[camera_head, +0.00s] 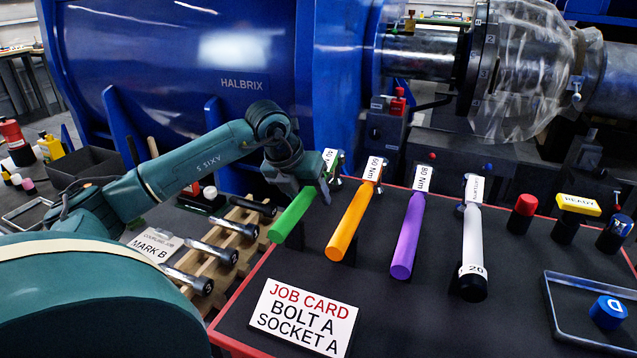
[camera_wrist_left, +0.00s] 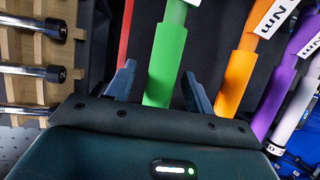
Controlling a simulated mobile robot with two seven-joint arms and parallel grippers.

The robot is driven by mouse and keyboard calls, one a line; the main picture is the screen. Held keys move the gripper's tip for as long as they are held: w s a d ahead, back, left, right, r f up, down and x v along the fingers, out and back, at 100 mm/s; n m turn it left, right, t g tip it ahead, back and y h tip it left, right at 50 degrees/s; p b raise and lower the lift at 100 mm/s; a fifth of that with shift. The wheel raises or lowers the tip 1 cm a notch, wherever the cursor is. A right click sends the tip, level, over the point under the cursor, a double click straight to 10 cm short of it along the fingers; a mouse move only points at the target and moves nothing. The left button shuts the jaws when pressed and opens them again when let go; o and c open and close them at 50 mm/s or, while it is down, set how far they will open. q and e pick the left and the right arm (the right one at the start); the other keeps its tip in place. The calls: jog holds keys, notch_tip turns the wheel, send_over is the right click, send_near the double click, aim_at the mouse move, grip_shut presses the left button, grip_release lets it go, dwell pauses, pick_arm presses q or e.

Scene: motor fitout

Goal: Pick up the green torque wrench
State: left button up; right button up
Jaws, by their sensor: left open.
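The green torque wrench (camera_head: 293,215) lies at the left of a row of wrenches on the dark, red-edged table, its handle toward me. Its label is partly hidden behind my gripper in the head view. My left gripper (camera_head: 326,190) is over the upper part of the green wrench. In the left wrist view, the green handle (camera_wrist_left: 166,60) runs between the two spread fingers of my open left gripper (camera_wrist_left: 158,85), with gaps on both sides. I cannot tell its exact height above the handle. My right gripper does not show.
Orange (camera_head: 354,222), purple (camera_head: 408,236) and white (camera_head: 472,240) wrenches lie close to the right. A job card (camera_head: 303,318) stands in front. A clear tray (camera_head: 566,335) holds a blue cap at right.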

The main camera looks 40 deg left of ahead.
pick_arm(q)
jog(key=shift+f, duration=0.2)
jog(key=shift+c, duration=0.2)
grip_shut()
dwell(0.5)
jog(key=shift+r, duration=0.15)
